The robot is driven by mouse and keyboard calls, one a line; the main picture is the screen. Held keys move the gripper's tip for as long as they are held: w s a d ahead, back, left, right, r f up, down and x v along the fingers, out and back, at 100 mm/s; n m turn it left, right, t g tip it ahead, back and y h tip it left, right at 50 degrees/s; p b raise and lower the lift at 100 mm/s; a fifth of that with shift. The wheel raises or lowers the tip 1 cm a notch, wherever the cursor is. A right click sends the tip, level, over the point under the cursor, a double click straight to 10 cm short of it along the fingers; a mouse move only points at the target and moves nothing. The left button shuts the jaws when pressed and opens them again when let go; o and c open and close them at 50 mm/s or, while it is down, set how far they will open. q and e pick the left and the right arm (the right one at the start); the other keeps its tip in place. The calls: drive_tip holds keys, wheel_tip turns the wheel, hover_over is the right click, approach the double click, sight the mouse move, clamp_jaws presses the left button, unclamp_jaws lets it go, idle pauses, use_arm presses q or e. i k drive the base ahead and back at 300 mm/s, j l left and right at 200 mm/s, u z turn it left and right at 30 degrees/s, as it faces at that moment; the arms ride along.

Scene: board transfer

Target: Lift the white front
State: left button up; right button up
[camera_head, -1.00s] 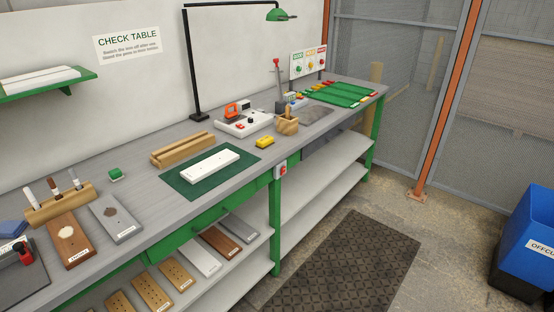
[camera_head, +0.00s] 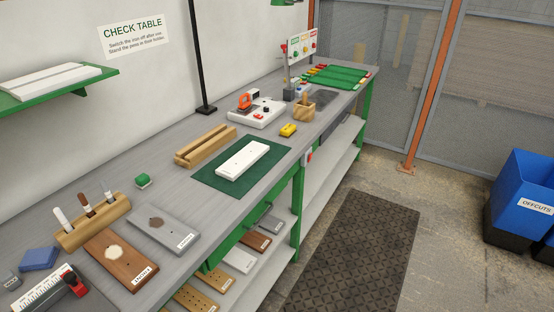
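The white front (camera_head: 243,160) is a flat white board with a row of small dark holes. It lies flat on a dark green mat (camera_head: 212,176) on the grey workbench. Neither of my grippers shows in the head view, and nothing touches the white front. Another white board (camera_head: 240,260) lies on the shelf below the bench, beside brown, grey and tan ones.
A grooved wooden block (camera_head: 207,147) stands just behind the mat.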

sight(235, 166)
drive_tip(key=j, duration=0.75)
drive_tip(key=u, duration=0.4)
drive_tip(key=i+l+u, duration=0.15)
drive_tip(key=l+u, duration=0.15)
drive_tip(key=i+l+u, duration=0.25)
drive_tip(key=l, duration=0.25)
drive_tip(key=l+u, duration=0.3)
drive_tip(key=k+l, duration=0.05)
drive_tip(key=l, duration=0.05)
